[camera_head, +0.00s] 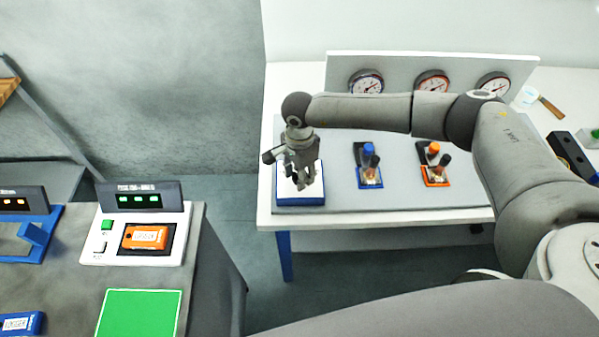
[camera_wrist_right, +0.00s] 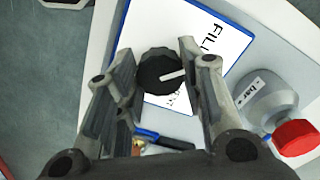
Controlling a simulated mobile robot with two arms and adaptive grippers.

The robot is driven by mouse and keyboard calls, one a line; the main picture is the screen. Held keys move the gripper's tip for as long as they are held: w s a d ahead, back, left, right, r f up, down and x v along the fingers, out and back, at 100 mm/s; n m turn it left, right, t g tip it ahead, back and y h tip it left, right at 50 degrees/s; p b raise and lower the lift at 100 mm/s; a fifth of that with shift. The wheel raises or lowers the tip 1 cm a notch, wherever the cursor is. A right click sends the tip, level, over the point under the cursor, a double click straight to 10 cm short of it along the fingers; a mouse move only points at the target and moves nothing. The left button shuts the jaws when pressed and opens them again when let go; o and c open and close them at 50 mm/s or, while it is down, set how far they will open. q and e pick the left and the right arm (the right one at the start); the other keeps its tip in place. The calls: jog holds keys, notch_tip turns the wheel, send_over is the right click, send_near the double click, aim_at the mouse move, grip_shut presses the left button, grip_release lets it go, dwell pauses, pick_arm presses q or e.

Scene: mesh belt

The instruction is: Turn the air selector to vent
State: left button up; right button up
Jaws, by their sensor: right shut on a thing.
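The air selector is a white plate with blue edges (camera_head: 300,202) at the left end of the white table in the head view. In the right wrist view its plate (camera_wrist_right: 190,20) carries a round black knob (camera_wrist_right: 158,75) with a white pointer line. The line points to the right in that view, between the word FILL and a second, partly hidden label. My right gripper (camera_head: 302,184) reaches down over the plate and hides the knob in the head view. In the wrist view its fingers (camera_wrist_right: 157,58) are shut on the knob, one on each side. My left gripper is not in view.
Blue (camera_head: 369,165) and orange (camera_head: 434,163) valve units stand right of the selector, with several gauges (camera_head: 431,83) on a panel behind. A red-capped grey part (camera_wrist_right: 270,105) is close to the fingers in the wrist view. A separate bench (camera_head: 60,270) is at left.

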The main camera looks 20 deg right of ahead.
jog(key=shift+f+m+b, duration=0.2)
jog(key=shift+m+b, duration=0.7)
jog(key=shift+b, duration=0.25)
jog(key=m+b, duration=0.9)
jog(key=b, duration=0.1)
jog(key=shift+w+m, duration=0.1)
jog(key=shift+m, duration=0.3)
jog(key=shift+c, duration=0.2)
jog(key=m+b, duration=0.3)
jog(key=shift+r+m+b, duration=0.25)
jog(key=shift+m+b, duration=0.6)
jog(key=shift+m, duration=0.75)
jog(key=o, duration=1)
jog(key=shift+o, duration=0.2)
jog(key=shift+r, duration=0.1)
